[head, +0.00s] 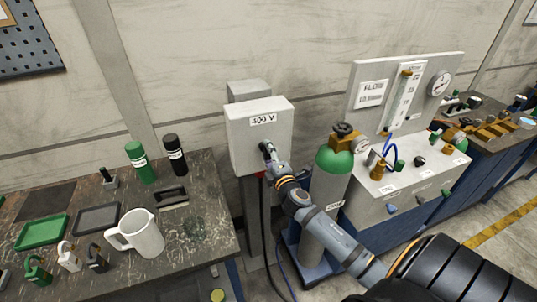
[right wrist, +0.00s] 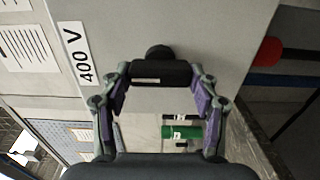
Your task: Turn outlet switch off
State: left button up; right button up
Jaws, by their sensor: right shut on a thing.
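The outlet box (head: 262,121) is a light grey box with a "400 V" label on a post against the wall. It fills the upper part of the right wrist view (right wrist: 205,25). The outlet switch (right wrist: 160,72) is a black bar handle on a round black hub on the box face. My right gripper (head: 267,150) is at the front of the box and hides the switch in the head view. In the right wrist view my right gripper (right wrist: 162,80) has its fingers at both ends of the bar, shut on it. My left gripper is not in view.
A green-topped gas cylinder (head: 327,190) stands close right of the box, beside my right arm. A flow panel (head: 400,95) is farther right. A dark bench (head: 205,262) with a white jug (head: 140,234) and several bottles is at left. A red part (right wrist: 267,50) juts from the box.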

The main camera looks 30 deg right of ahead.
jog(key=shift+f, duration=0.1)
jog(key=o, duration=1.1)
jog(key=shift+o, duration=0.2)
jog(key=v, duration=1.2)
jog(key=shift+s, duration=0.1)
